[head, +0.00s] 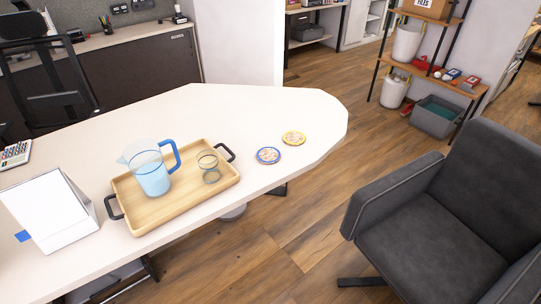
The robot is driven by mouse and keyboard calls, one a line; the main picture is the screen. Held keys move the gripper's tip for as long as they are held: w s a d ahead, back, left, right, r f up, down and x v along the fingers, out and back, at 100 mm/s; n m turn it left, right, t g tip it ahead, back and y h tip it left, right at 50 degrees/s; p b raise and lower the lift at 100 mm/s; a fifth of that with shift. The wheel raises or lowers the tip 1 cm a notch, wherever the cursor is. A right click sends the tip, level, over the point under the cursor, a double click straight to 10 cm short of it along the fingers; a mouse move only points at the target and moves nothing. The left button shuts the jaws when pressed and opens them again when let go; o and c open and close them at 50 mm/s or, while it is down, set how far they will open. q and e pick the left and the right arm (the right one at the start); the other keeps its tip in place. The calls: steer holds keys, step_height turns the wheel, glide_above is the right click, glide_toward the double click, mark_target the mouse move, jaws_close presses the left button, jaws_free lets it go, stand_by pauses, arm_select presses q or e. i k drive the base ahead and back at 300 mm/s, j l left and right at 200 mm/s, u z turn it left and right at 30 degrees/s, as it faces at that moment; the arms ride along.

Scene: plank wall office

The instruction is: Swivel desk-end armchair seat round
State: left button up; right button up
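A dark grey upholstered armchair (432,243) stands at the right, on the wood floor off the rounded end of the white desk (300,107). Its seat faces toward the lower left of the picture. Its backrest is on the upper right side, one armrest (393,190) is toward the desk, and the other is cut off at the right edge. Part of a dark foot (360,282) shows under the seat. Neither of my grippers shows in the head view.
On the desk are a wooden tray (152,224) with a water jug (149,171) and a glass (209,168), two round coasters (268,155), a white display stand (45,208) and a calculator (15,153). A shelf rack (440,75) stands behind. Floor between desk and armchair is clear.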

mark_target(462, 228)
steer(key=z, duration=1.65)
steer(key=i+j+z, duration=0.35)
steer(key=i+j, duration=0.2)
steer(key=i+j+z, duration=0.4)
steer(key=i+j, duration=0.15)
steer(key=j, duration=0.15)
